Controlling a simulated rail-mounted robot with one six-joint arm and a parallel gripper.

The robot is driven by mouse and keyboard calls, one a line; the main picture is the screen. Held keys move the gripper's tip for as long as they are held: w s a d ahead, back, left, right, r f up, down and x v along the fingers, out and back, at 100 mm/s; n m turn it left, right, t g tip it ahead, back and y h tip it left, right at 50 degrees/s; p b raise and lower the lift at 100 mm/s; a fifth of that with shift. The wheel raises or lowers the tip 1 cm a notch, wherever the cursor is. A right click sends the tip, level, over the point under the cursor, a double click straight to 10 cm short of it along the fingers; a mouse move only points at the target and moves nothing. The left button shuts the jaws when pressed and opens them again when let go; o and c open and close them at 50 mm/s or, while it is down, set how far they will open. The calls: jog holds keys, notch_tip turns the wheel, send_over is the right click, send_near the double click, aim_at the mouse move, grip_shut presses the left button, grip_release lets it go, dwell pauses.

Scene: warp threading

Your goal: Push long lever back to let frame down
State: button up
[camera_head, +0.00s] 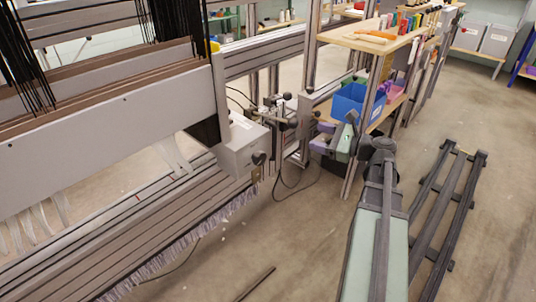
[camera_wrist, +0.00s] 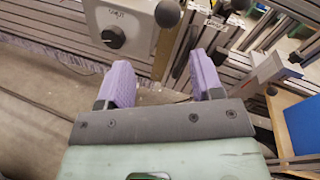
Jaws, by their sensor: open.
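In the wrist view a lever with a dark ball knob (camera_wrist: 167,13) stands beyond my open fingers; its pale shaft runs down between them. I cannot tell whether this is the long lever. In the head view several dark-knobbed handles (camera_head: 290,123) cluster beside the grey control box (camera_head: 240,148); which one is long is unclear. The loom frame (camera_head: 110,118) with grey and brown bars fills the upper left. My gripper (camera_head: 324,138), with purple fingers, is to the right of the handles. In the wrist view my gripper (camera_wrist: 160,78) is open and empty.
A blue bin (camera_head: 357,103) sits on the shelf close behind my gripper. A wooden shelf (camera_head: 368,40) with cones stands above it. The grey box's dial (camera_wrist: 113,37) faces the wrist camera. Loose cables hang below the handles. The floor at the lower middle is mostly clear.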

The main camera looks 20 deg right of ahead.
aim_at(288, 122)
jog(key=w+a+m, duration=0.1)
jog(key=w+a, duration=0.1)
jog(key=w, duration=0.1)
jog(key=w+a+r, duration=0.1)
jog(key=w+a, duration=0.1)
jog(key=w, duration=0.1)
jog(key=w+a+m, duration=0.1)
jog(key=w+a, duration=0.1)
jog(key=w, duration=0.1)
jog(key=shift+a+r+m+t, duration=0.15)
jog(key=shift+m+t, duration=0.15)
jog(key=shift+r, duration=0.1)
grip_shut()
